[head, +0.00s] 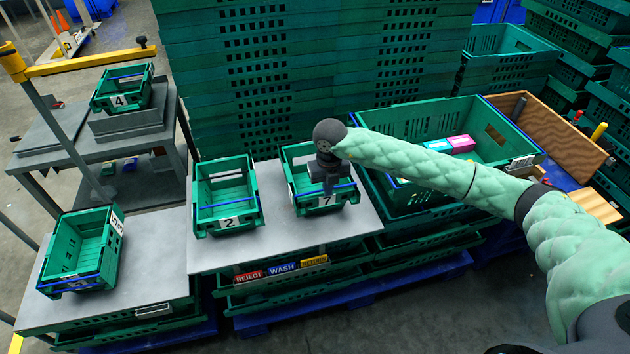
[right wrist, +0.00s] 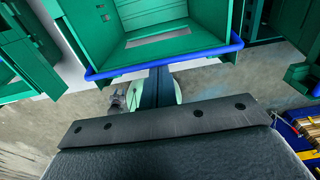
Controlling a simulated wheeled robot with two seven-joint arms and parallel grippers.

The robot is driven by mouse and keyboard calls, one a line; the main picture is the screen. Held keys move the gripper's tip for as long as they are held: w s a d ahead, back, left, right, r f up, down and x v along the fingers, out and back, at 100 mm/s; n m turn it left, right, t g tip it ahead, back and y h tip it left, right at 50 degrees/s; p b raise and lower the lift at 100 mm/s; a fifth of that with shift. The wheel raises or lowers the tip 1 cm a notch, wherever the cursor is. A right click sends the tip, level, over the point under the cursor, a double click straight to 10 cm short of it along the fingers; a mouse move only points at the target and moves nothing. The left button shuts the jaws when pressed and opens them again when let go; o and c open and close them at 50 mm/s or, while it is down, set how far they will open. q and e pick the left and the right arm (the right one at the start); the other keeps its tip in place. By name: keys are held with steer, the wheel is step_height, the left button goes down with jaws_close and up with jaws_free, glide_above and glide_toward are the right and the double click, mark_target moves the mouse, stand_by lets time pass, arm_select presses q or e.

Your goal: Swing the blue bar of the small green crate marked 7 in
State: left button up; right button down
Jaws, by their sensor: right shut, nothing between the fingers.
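The small green crate marked 7 (head: 296,163) stands on the grey table. Its blue bar (head: 345,186) runs across the near side, above the 7 label. My right gripper (head: 330,187) is shut and empty, pointing down at the middle of this near side and hiding part of the bar and the crate's inside. In the right wrist view the blue bar (right wrist: 165,62) crosses the crate's lower edge, its ends bending up along both sides. Whether the gripper touches the bar is unclear. My left gripper is not in view.
Small crate 2 (head: 199,190) stands just left of crate 7. A large green crate (head: 400,118) with boxes in it is close on the right, under my right arm. Other small crates stand further left. Tall green stacks (head: 200,70) rise behind the grey table (head: 285,235).

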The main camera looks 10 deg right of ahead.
steer(key=shift+w+b, duration=0.45)
steer(key=shift+w, duration=0.55)
steer(key=shift+r, duration=0.2)
stand_by(0.6)
step_height(320, 180, up, 8)
steer(key=s+p, duration=0.1)
steer(key=p, duration=0.1)
steer(key=shift+f, duration=0.15)
stand_by(0.5)
stand_by(0.3)
